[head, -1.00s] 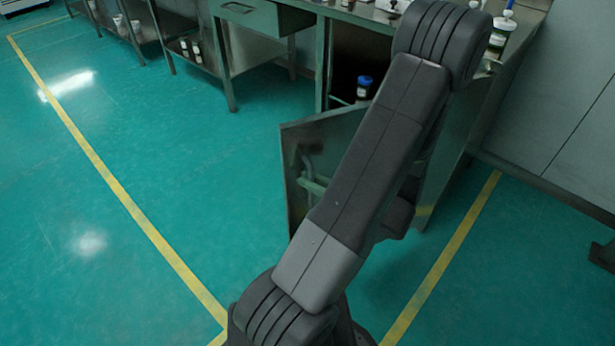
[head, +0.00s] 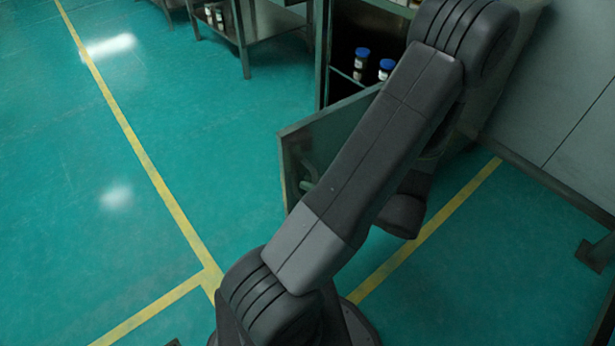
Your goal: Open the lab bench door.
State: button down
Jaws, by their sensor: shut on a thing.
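The lab bench door (head: 335,132) is a grey-green metal panel that stands swung out from the bench cabinet, well open. Its lower right part is hidden behind my arm. A small bit of the door handle (head: 306,186) shows near the panel's left edge, beside my arm. The dark cabinet inside (head: 350,35) is exposed. My gripper is hidden behind my own arm links, so its jaws and their hold cannot be seen.
Two blue-capped bottles (head: 361,62) (head: 386,69) stand inside the cabinet. A metal table (head: 270,25) with small bottles on its lower shelf stands at the upper left. A grey wall (head: 565,110) is on the right. The green floor at left is clear.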

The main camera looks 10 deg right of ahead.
jog(key=shift+s+d, duration=0.2)
jog(key=shift+s, duration=0.25)
jog(key=c, duration=1.8)
grip_release()
jog(key=shift+d, duration=0.1)
jog(key=p+v, duration=0.1)
jog(key=v, duration=1.2)
jog(key=shift+s+d+p, duration=0.2)
jog(key=shift+p, duration=0.15)
jog(key=b+x, duration=0.1)
jog(key=x, duration=1.3)
jog(key=shift+b, duration=0.35)
